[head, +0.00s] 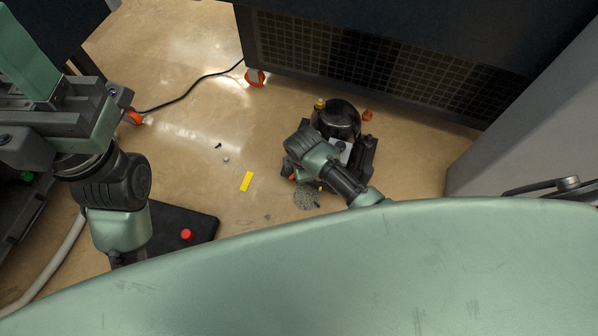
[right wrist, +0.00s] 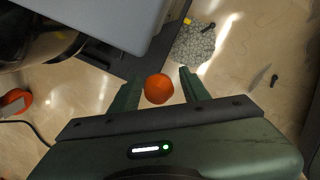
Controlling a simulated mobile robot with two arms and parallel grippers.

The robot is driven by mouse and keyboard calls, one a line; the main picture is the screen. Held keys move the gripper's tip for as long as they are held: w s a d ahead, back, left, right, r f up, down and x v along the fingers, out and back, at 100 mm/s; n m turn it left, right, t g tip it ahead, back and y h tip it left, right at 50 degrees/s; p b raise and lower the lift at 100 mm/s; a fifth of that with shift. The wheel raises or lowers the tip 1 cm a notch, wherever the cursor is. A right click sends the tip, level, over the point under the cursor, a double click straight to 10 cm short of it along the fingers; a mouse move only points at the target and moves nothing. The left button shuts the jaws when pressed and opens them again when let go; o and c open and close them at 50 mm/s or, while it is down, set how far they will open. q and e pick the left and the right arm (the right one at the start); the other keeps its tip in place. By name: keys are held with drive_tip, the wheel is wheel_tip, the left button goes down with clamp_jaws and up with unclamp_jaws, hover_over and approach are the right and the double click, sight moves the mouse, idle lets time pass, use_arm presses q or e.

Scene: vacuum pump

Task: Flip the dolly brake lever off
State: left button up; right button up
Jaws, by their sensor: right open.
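The vacuum pump (head: 340,118) with its dark rounded body and yellow cap stands low on a dark dolly (head: 367,158). My right arm reaches over it in the head view, with its fingertips hidden there. In the right wrist view my right gripper (right wrist: 157,84) is open. A round orange knob (right wrist: 159,88), which looks like the brake lever's end, shows between its two fingers, with a gap on each side. Whether it lies at fingertip depth is unclear. My left gripper (head: 55,115) is at the left edge, partly cut off, away from the pump; its jaws are unclear.
A dark cabinet with a mesh front (head: 360,70) stands behind the pump, and a grey panel (head: 530,120) at right. A black base with a red button (head: 186,235) is left.

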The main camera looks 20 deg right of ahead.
clamp_jaws()
idle(1.5)
